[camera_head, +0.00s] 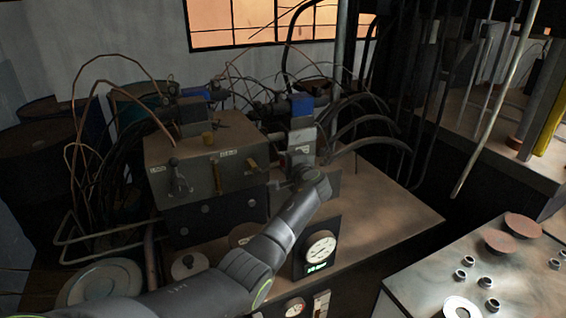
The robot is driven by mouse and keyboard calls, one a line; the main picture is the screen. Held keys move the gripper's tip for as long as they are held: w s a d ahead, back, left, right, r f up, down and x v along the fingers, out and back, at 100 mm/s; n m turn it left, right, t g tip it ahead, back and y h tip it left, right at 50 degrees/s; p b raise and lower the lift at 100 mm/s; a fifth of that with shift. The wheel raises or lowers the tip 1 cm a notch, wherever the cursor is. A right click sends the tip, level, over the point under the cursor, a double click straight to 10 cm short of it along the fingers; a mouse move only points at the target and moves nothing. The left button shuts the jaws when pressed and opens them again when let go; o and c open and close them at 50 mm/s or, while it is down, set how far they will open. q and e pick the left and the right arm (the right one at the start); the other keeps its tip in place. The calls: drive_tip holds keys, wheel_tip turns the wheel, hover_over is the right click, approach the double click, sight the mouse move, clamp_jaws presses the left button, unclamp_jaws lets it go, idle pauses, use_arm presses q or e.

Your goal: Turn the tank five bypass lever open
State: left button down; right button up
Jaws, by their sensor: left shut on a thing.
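A metal valve box (190,150) in the camera_head view carries several small levers on its front, among them a dark one (177,180) at the left and a brass-coloured one (251,165) at the right. The labels are too small to read, so I cannot tell which lever is tank five's. My left gripper (299,171) is to the right of the box, at a small grey labelled unit (302,142). It is shut on what seems to be a lever, mostly hidden by my wrist. My right gripper is not in view.
A round gauge (321,248) with a green display stands below my left wrist. Hoses (372,143) and wires crowd the back. Loose rings (468,261) and brown discs (501,241) lie on the right table. The brown bench top (385,215) is clear right of my wrist.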

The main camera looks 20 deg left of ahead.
use_arm(q)
drive_tip(key=shift+f+m+b, duration=0.35)
drive_tip(key=shift+f+m, duration=0.35)
drive_tip(key=shift+f, duration=0.15)
drive_tip(key=c, duration=1.1)
unclamp_jaws()
drive_tip(key=shift+w, duration=0.1)
drive_tip(key=shift+c, duration=0.2)
drive_tip(key=b+v, duration=0.2)
drive_tip(key=v, duration=1.5)
drive_tip(key=shift+d+b, duration=0.3)
